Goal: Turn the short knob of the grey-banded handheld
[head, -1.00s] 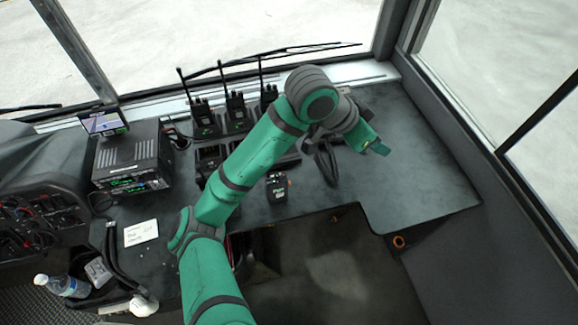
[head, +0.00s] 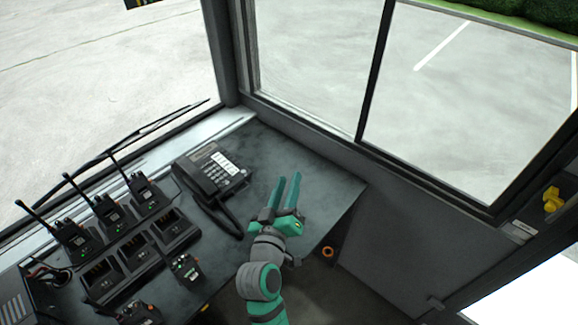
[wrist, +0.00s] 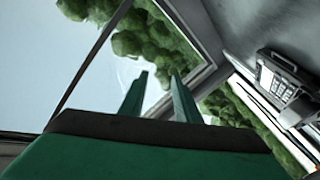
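Three handhelds with antennas stand in a charger row at the left: one at far left (head: 72,234), one in the middle (head: 108,212) and one at the right (head: 146,190). Another handheld (head: 186,268) is on the desk in front of the empty charger slots. A further dark device (head: 140,313) shows at the bottom edge, partly cut off. I cannot make out a grey band or a short knob on any of them. My gripper (head: 287,181) is above the right part of the desk, away from the handhelds, its two green fingers apart and empty. The fingers also show in the wrist view (wrist: 158,92).
A desk phone (head: 213,172) with its handset stands between the chargers and my gripper; it also shows in the wrist view (wrist: 278,76). Empty charger slots (head: 137,250) lie in front of the handhelds. Windows and a wall bound the right side. Desk right of the phone is clear.

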